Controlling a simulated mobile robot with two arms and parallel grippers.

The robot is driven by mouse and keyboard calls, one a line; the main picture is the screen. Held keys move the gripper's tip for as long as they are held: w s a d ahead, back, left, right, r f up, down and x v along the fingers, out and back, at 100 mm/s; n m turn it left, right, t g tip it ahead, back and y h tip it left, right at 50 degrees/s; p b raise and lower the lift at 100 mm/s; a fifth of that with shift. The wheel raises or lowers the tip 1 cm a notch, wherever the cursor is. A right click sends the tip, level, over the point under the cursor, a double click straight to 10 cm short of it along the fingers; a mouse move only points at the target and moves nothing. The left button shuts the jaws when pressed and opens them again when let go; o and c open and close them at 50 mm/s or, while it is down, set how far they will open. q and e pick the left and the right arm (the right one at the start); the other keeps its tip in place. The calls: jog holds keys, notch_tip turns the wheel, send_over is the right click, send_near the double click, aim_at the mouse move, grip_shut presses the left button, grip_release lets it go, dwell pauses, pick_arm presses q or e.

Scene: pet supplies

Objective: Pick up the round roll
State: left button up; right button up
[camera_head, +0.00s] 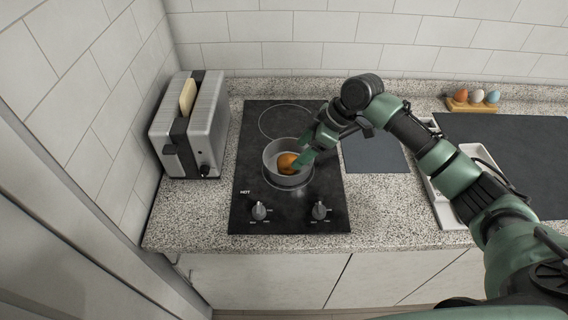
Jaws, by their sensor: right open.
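The round roll (285,160), orange-brown, sits inside a grey metal pot (270,173) on the black cooktop. My right gripper (303,158) is open and reaches down over the pot's right side. Its green fingers are at the right edge of the roll and cover part of it and of the pot's rim. I cannot tell whether the fingers touch the roll. My left gripper is not in view.
A silver toaster (209,114) with a bread slice (187,97) stands left of the cooktop (248,212). A dark mat (374,158) lies right of it. Several eggs in a wooden holder (471,106) stand at the back right. The front counter strip is clear.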

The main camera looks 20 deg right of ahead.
aim_at(293, 158)
jog(key=shift+p+x, duration=0.55)
jog(key=shift+x, duration=0.2)
jog(key=p+x, duration=0.1)
jog(key=x, duration=0.2)
jog(key=shift+a+f, duration=0.2)
jog(key=shift+f, duration=0.05)
jog(key=shift+a+f, duration=0.1)
jog(key=shift+f, duration=0.15)
jog(key=c, duration=1.1)
jog(key=shift+r, duration=0.15)
